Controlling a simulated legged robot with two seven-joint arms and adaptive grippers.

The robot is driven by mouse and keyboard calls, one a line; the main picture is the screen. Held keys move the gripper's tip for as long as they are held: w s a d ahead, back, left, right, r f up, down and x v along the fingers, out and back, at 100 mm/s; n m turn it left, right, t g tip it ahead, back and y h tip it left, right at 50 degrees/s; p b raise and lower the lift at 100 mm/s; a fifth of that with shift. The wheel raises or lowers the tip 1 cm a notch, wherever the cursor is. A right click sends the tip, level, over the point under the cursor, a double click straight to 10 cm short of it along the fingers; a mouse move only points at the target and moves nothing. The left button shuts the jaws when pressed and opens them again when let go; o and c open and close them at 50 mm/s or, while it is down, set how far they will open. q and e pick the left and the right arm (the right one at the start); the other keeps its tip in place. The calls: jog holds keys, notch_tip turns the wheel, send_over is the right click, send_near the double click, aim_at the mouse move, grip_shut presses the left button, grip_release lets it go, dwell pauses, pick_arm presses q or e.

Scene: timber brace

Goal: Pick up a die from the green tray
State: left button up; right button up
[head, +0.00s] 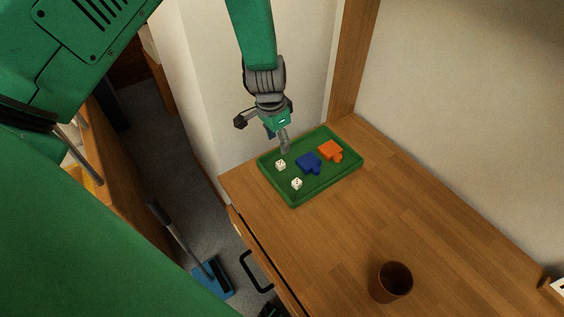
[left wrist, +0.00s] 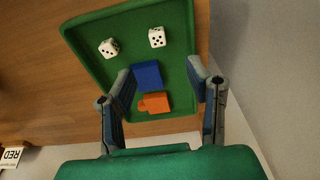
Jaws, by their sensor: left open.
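The green tray (head: 325,184) lies at the back corner of the wooden table and also shows in the left wrist view (left wrist: 88,45). It holds two white dice: one (head: 280,165) near its left edge and one (head: 297,184) near its front corner. Both dice show in the left wrist view, at left (left wrist: 109,47) and right (left wrist: 157,37). A blue puzzle-like piece (head: 308,162) and an orange one (head: 330,150) lie in the tray too. My left gripper (head: 285,147) is open and empty above the tray's back left side; its fingers (left wrist: 165,88) frame the blue and orange pieces. My right gripper is not in view.
A brown cup (head: 391,282) stands near the table's front. The table (head: 400,205) is clear between cup and tray. A wall (head: 470,100) and a wooden post (head: 352,60) border the back. A blue dustpan-like item (head: 212,278) is on the floor.

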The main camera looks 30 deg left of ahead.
pick_arm(q)
send_over(281, 163)
notch_tip(281, 163, down, 4)
jog(key=shift+w+d+f, duration=0.1)
jog(key=shift+f, duration=0.15)
jog(key=f, duration=0.4)
jog(key=shift+a+f+b, duration=0.25)
jog(key=shift+a+b, duration=0.1)
jog(key=shift+b, duration=0.05)
jog(key=shift+f, duration=0.45)
jog(key=shift+d, duration=0.1)
jog(key=shift+r, duration=0.1)
jog(key=shift+d, duration=0.1)
jog(key=c, duration=0.9)
